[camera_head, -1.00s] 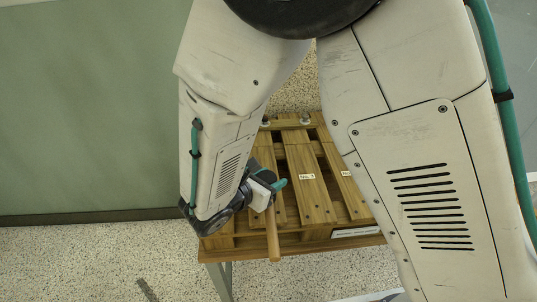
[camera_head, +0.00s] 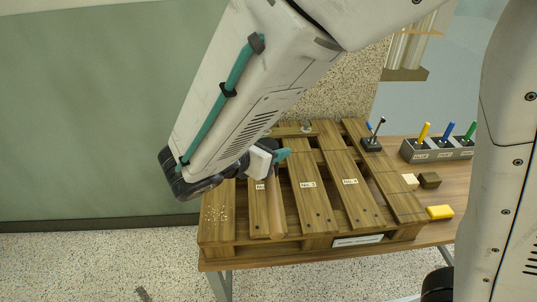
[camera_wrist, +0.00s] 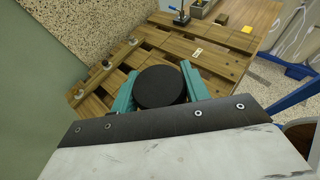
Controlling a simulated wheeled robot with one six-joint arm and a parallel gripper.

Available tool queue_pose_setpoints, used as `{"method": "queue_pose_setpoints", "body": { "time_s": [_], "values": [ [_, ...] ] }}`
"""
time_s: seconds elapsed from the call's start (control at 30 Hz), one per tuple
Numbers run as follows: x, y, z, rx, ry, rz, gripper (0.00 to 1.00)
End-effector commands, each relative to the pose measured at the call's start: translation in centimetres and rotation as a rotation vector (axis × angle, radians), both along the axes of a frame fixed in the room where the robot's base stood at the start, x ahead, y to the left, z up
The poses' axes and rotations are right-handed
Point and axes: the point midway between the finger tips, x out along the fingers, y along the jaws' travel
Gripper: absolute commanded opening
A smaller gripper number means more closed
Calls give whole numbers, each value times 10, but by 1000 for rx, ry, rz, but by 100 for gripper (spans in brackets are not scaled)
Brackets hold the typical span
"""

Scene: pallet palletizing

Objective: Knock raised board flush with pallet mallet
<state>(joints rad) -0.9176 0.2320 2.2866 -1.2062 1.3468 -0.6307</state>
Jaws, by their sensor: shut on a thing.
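The wooden pallet (camera_head: 228,228) lies on the table, with slatted top boards. The boards with labels No. 3 (camera_head: 312,200) and No. 4 (camera_head: 361,203) show clearly. Another labelled board (camera_head: 257,213) is partly covered by the mallet handle and my gripper. I cannot tell which board stands raised. My gripper (camera_head: 279,157) is above the pallet's left part, shut on the mallet. The mallet's wooden handle (camera_head: 277,208) points toward the front edge. In the wrist view, its round black head (camera_wrist: 160,87) sits between my teal fingers (camera_wrist: 160,88).
Pale crumbs (camera_head: 216,213) lie on the leftmost board. Metal fittings (camera_head: 306,127) stand at the pallet's back edge.

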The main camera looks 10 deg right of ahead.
Motion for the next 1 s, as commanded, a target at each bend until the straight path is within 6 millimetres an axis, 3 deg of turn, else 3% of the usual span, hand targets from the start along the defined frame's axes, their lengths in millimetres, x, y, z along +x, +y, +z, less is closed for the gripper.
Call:
{"method": "queue_pose_setpoints", "body": {
  "time_s": [0.27,0.37,0.93,1.0],
  "values": [
    [0,0,0,0,-1,0,18],
    [0,0,-10,-5,2,0,18],
    [0,-1,-166,-7,4,0,18],
    [1,0,-161,1,-2,0,18]
  ]
}}
